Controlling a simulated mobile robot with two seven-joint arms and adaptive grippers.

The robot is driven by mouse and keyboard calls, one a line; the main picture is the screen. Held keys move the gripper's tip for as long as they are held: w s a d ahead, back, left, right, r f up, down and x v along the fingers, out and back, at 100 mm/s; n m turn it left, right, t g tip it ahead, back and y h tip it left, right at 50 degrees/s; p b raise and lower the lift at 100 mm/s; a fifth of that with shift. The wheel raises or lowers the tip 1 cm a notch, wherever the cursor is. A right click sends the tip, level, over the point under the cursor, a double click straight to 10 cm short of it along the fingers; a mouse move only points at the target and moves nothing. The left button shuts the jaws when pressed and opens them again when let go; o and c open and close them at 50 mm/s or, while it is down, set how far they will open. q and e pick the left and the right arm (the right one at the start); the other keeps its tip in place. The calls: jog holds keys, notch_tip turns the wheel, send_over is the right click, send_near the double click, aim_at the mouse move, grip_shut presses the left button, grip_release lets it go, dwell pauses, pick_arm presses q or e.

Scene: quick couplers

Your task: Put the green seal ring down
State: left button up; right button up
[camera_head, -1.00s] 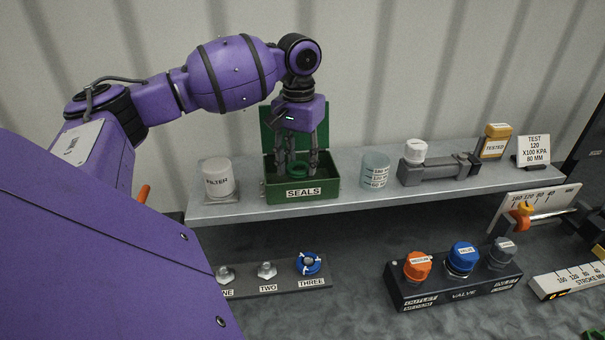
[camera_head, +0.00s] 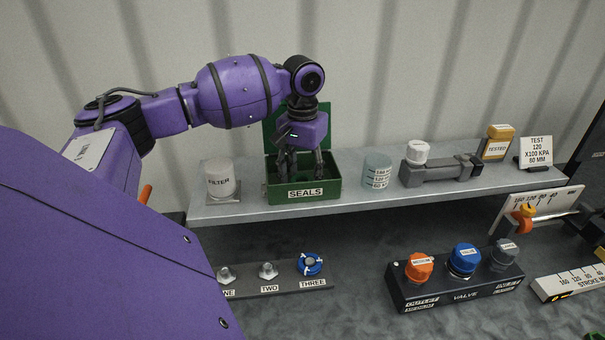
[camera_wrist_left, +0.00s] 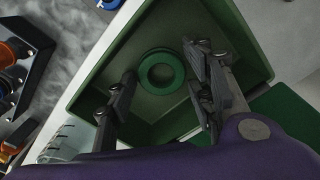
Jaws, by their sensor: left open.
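The green seal ring (camera_wrist_left: 161,89) lies flat inside the green SEALS box (camera_head: 303,194), as the left wrist view shows. A darker green edge shows just behind it; I cannot tell if that is a second ring. My left gripper (camera_head: 302,178) points down into the box from above. In the left wrist view its fingers (camera_wrist_left: 164,68) stand open on either side of the ring, apart from it. In the head view the box's front wall hides the ring and the fingertips. My right gripper is not in view.
The box's raised lid (camera_head: 328,120) stands behind the gripper. On the shelf (camera_head: 350,197), a FILTER jar (camera_head: 220,178) stands left of the box and a clear beaker (camera_head: 377,170) right. The ONE-TWO-THREE rack (camera_head: 285,285) and valve block (camera_head: 455,290) sit below.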

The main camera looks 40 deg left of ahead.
pick_arm(q)
notch_tip(320, 180, up, 12)
jog(key=shift+r, duration=0.15)
dwell(0.3)
